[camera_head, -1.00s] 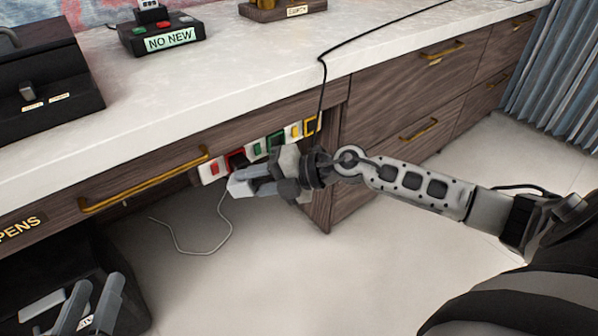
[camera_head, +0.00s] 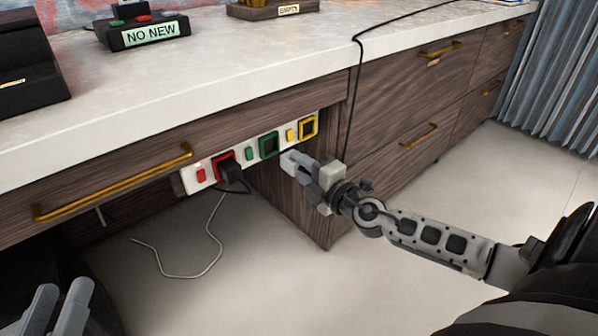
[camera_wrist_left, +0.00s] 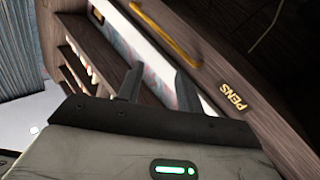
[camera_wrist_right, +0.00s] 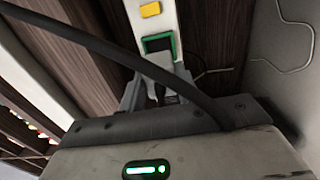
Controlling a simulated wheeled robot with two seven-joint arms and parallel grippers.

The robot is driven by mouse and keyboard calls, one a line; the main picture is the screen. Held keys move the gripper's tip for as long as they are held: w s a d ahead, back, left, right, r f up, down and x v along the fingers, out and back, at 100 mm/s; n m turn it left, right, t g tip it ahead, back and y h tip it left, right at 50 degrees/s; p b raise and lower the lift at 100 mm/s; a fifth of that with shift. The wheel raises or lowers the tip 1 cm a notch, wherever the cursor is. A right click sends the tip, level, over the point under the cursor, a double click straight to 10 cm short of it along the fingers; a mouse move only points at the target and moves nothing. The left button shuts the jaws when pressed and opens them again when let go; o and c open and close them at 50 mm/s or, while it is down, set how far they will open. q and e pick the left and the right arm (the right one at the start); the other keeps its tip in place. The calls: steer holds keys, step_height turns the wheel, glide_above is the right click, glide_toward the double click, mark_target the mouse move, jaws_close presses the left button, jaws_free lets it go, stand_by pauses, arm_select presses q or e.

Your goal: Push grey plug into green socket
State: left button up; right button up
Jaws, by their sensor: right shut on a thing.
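The green socket (camera_head: 268,145) is in the middle of the white power strip under the desk edge; it also shows in the right wrist view (camera_wrist_right: 158,43). My right gripper (camera_head: 289,163) is just right of and below that socket in the head view. It is shut on the grey plug (camera_wrist_right: 165,95), which is mostly hidden between the fingers, below the green socket in the right wrist view. I cannot tell whether plug and socket touch. My left gripper (camera_head: 62,308) is at the lower left, its fingers (camera_wrist_left: 157,82) apart and empty.
A black plug (camera_head: 232,172) sits in the red socket (camera_head: 217,162). The yellow socket (camera_head: 307,126) is empty. A black cable (camera_head: 356,90) hangs over the desk edge and crosses close to my right gripper (camera_wrist_right: 110,50). A thin pale cord (camera_head: 205,240) shows below the strip.

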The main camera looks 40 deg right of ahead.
mark_target(286, 153)
steer(key=shift+w+r, duration=0.1)
steer(key=shift+w+a+p, duration=0.2)
steer(key=shift+w+p, duration=0.1)
steer(key=shift+w, duration=2.3)
arm_select(q)
steer(key=shift+s+d+f+n+g, duration=0.1)
steer(key=shift+s+f+n+g, duration=0.3)
steer(key=shift+f+g, duration=0.15)
arm_select(e)
steer(key=shift+w+a, duration=0.1)
steer(key=shift+w, duration=0.1)
arm_select(q)
steer(key=shift+f, duration=0.1)
steer(key=shift+w+f, duration=0.15)
arm_select(e)
steer(key=shift+w+d+r, duration=0.1)
steer(key=shift+d+r, duration=0.05)
steer(key=shift+d, duration=0.15)
arm_select(q)
steer(key=shift+f+b, duration=0.2)
steer(key=shift+b, duration=0.15)
arm_select(e)
steer(key=shift+f, duration=0.25)
steer(key=shift+w, duration=0.45)
steer(key=shift+w+r, duration=0.1)
